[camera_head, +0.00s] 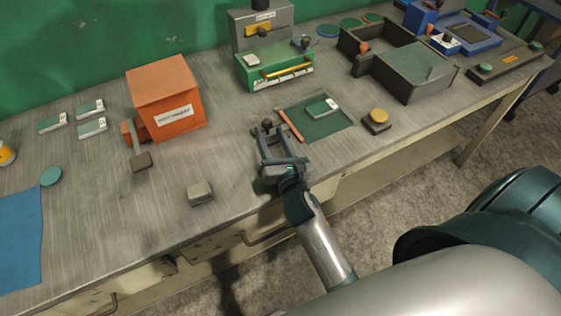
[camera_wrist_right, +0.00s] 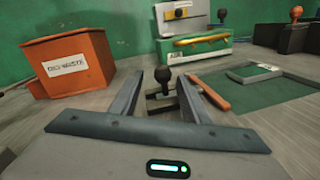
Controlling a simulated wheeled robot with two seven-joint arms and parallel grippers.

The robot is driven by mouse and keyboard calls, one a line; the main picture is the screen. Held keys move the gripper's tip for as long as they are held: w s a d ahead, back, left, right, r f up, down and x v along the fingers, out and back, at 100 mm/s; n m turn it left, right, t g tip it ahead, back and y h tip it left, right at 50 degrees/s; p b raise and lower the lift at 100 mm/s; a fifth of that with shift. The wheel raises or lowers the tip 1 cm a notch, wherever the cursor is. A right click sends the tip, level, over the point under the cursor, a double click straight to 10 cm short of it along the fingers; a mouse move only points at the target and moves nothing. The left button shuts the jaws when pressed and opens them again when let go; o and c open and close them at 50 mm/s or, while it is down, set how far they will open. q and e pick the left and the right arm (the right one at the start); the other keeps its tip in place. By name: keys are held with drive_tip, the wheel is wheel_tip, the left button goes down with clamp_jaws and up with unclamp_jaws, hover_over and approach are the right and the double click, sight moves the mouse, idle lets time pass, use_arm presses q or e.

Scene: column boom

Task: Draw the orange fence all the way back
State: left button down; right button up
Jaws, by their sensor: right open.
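The orange fence (camera_head: 290,124) is a thin bar along the left edge of a dark green mat (camera_head: 330,122). It also shows in the right wrist view (camera_wrist_right: 208,92), right of the fingers. A small black ball knob (camera_head: 267,124) on a grey base stands just left of the fence. In the wrist view the knob (camera_wrist_right: 162,80) appears between the fingertips, just beyond them. I cannot tell whether the knob is joined to the fence. My right gripper (camera_head: 273,140) is open and empty, low over the bench. My left gripper is not in view.
An orange box (camera_head: 167,97) stands left, with a grey lever beside it. A green unit with a yellow handle (camera_head: 285,70) is behind the mat. A yellow button (camera_head: 377,118) and dark tray (camera_head: 408,72) lie right. The bench between gripper and orange box is mostly clear.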

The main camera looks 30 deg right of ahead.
drive_tip(key=s, duration=0.3)
drive_tip(key=s+a+b, duration=0.1)
drive_tip(key=s, duration=0.4)
drive_tip(key=shift+s+a+b, duration=0.3)
drive_tip(key=shift+s+b, duration=0.05)
drive_tip(key=shift+b, duration=0.05)
